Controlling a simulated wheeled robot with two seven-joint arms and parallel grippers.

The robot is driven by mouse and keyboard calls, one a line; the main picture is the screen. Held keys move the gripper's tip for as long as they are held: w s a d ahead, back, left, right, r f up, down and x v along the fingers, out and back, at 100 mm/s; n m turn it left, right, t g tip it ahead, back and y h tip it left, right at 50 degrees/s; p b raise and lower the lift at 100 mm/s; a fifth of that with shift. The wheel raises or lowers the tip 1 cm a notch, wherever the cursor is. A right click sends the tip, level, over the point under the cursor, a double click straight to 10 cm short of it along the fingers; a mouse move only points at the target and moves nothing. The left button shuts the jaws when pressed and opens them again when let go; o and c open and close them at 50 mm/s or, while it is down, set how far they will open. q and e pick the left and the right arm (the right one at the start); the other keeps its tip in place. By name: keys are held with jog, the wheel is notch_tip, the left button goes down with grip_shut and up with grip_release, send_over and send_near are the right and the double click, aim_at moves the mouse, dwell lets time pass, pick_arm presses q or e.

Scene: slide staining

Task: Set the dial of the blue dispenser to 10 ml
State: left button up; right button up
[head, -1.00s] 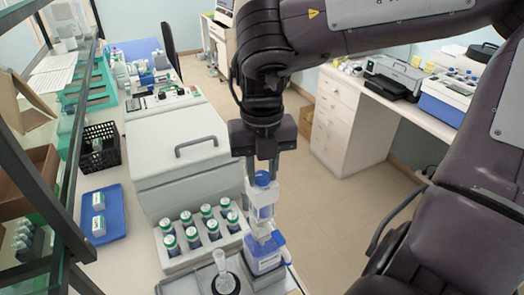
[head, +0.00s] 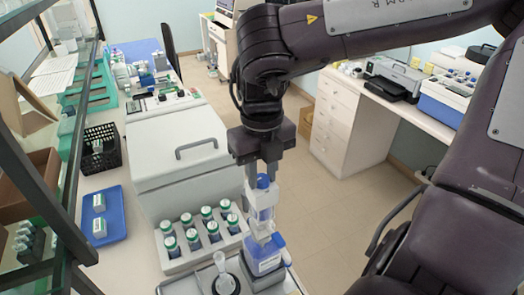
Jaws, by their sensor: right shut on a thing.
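The blue dispenser (head: 265,241) stands upright at the right front corner of the bench, a clear and white barrel with a blue cap above a bottle with a blue label. My right gripper (head: 261,185) comes down from above, and its fingers are shut on the upper part of the dispenser. The fingers partly cover that part, and the dial and its scale are too small to read. My left gripper is out of view.
A grey rack (head: 176,265) of several green-and-white capped vials stands just left of the dispenser. A large lidded grey machine (head: 172,180) is behind. A blue tray (head: 115,222) lies farther left.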

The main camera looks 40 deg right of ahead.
aim_at(261, 177)
jog(key=o, duration=1)
notch_tip(261, 177, up, 8)
jog(key=shift+f+b, duration=0.1)
jog(key=shift+b, duration=0.65)
jog(key=shift+w, duration=0.1)
